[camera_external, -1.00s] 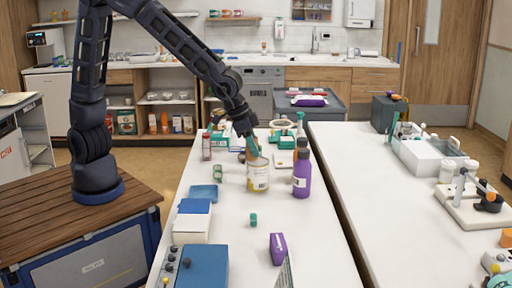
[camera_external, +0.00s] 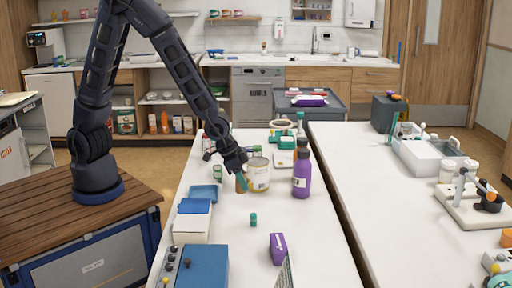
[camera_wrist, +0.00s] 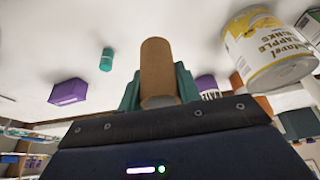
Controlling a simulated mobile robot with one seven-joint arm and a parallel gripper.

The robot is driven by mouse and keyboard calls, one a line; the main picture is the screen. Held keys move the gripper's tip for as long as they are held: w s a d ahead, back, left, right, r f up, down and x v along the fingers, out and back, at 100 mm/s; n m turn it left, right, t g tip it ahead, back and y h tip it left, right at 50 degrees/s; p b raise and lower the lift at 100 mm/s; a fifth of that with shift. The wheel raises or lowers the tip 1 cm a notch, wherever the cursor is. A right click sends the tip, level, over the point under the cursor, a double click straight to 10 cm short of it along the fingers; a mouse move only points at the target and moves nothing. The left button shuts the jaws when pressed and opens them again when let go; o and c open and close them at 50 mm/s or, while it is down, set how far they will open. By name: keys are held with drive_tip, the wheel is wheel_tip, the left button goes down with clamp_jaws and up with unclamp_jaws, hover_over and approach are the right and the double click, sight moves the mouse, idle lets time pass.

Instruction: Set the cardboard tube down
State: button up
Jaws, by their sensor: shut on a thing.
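The cardboard tube (camera_wrist: 155,70) is a plain brown cylinder between the teal fingertips of my gripper (camera_wrist: 157,88) in the wrist view. In the external view the tube (camera_external: 240,184) shows as a small brown piece beside the fingers. My gripper (camera_external: 243,182) is shut on it, low over the white table (camera_external: 255,250), just left of a tin can (camera_external: 259,177). I cannot tell whether the tube's lower end touches the table. The can also shows in the wrist view (camera_wrist: 268,50), apart from the tube.
A purple bottle (camera_external: 301,178) stands right of the can. A small green cylinder (camera_external: 253,219) and a purple box (camera_external: 278,248) are nearer the front. Blue and white boxes (camera_external: 193,228) lie at the left edge. Bare table lies between them.

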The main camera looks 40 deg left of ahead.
drive_tip(key=shift+f, duration=3.55)
drive_tip(key=shift+f, duration=0.15)
drive_tip(key=o, duration=0.9)
drive_tip(key=shift+o, duration=0.2)
drive_tip(key=v, duration=1.2)
